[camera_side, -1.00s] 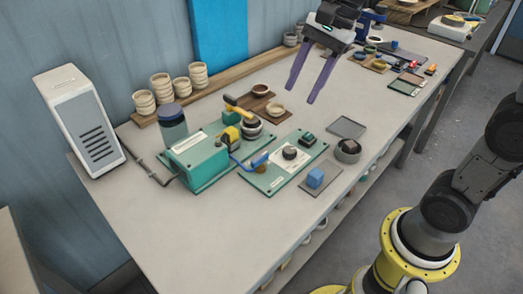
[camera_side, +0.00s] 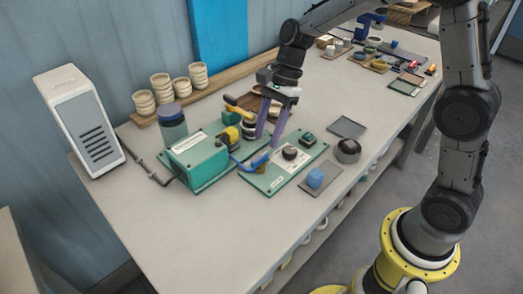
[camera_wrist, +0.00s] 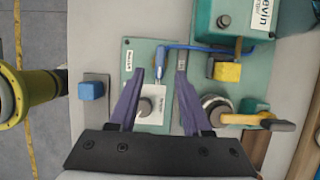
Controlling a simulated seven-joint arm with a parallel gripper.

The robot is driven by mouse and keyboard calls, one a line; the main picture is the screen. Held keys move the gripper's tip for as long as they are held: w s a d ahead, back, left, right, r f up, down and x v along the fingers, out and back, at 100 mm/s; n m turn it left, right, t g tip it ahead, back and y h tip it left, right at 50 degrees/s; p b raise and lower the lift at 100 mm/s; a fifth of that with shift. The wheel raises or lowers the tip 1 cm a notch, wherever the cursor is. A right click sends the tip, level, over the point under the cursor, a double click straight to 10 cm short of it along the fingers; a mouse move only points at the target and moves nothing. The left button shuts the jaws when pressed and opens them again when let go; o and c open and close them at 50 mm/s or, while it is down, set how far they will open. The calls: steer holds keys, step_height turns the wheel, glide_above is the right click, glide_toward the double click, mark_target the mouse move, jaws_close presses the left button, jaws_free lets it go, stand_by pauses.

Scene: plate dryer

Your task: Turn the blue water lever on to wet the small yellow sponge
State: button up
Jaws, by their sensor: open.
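The blue lever (camera_side: 260,161) is at the end of a thin blue pipe over the front green board. In the wrist view, the lever (camera_wrist: 160,74) shows between the fingertips, but I cannot tell whether they touch it. My gripper (camera_side: 268,141) is open and points down, just behind the lever in the side view. It also shows in the wrist view (camera_wrist: 161,72), with nothing held. The small yellow sponge (camera_side: 231,134) is beside the green box. In the wrist view, the sponge (camera_wrist: 227,72) is to the right of my fingers.
The green box (camera_side: 199,158) stands left of the lever. A round black knob (camera_side: 289,153) on a white plate is close to my fingers. A yellow-handled round tool (camera_wrist: 262,121) is right of them. A blue block (camera_side: 315,178) sits on a grey pad. The front-left tabletop is clear.

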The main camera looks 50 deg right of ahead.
mark_target(260, 157)
steer(key=shift+x, duration=2.7)
steer(key=shift+c, duration=0.3)
jaws_close()
